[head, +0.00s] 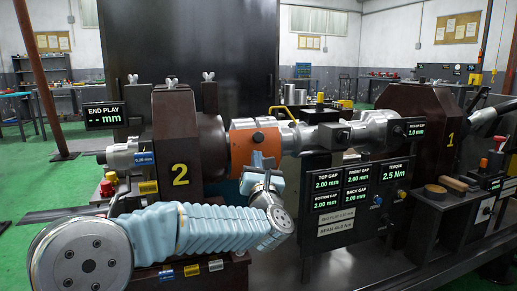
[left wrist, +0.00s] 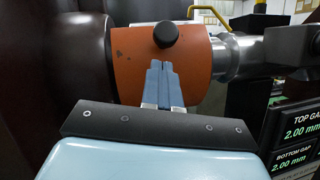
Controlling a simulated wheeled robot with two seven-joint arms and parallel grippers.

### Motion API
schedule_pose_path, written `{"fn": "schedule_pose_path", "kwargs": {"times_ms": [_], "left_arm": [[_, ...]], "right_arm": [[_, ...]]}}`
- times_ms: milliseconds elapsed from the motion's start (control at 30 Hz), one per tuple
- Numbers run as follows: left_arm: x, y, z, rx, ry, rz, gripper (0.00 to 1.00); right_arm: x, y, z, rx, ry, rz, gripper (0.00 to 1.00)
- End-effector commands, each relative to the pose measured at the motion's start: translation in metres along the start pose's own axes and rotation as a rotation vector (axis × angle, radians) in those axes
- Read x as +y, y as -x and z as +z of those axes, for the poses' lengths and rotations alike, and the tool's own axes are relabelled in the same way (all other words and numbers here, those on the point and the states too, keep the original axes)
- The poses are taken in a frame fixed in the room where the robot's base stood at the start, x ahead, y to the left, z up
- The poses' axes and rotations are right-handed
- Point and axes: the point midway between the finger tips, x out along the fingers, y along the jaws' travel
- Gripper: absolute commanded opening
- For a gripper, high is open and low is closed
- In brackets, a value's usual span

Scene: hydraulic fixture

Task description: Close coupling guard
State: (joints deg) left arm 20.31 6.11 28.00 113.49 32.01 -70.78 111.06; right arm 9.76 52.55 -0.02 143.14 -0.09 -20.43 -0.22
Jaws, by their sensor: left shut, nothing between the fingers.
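The orange coupling guard (head: 255,140) sits around the shaft line, between the dark housing marked 2 (head: 180,150) and the silver shaft (head: 310,135). In the left wrist view the guard (left wrist: 135,65) fills the middle and shows a round black knob (left wrist: 166,34) near its top. My left gripper (head: 258,160) is in front of the guard, fingers pointing up at it. In the left wrist view its blue fingers (left wrist: 162,80) are together with nothing between them, just below the knob. I cannot tell whether the fingertips touch the guard. My right gripper is not in view.
A gauge panel (head: 355,185) with green readouts stands right of my left gripper. A dark housing marked 1 (head: 420,115) is at the right. A wooden-handled tool (head: 455,183) lies on the bench ledge. A tall dark cabinet (head: 185,50) stands behind.

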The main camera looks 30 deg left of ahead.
Motion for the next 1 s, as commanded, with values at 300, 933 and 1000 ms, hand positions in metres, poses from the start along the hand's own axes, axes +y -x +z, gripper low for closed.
{"fn": "schedule_pose_path", "kwargs": {"times_ms": [300, 933, 1000], "left_arm": [[0.000, -0.014, 0.014, 0.000, -0.001, -0.001, 0.00], [0.005, -0.022, 0.033, 0.084, 0.018, -0.018, 0.00], [0.007, -0.027, 0.040, 0.127, 0.026, -0.025, 0.00]], "right_arm": [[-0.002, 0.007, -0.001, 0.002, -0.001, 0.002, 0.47], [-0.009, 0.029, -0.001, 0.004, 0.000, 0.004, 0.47], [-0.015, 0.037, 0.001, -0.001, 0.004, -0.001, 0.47]]}}
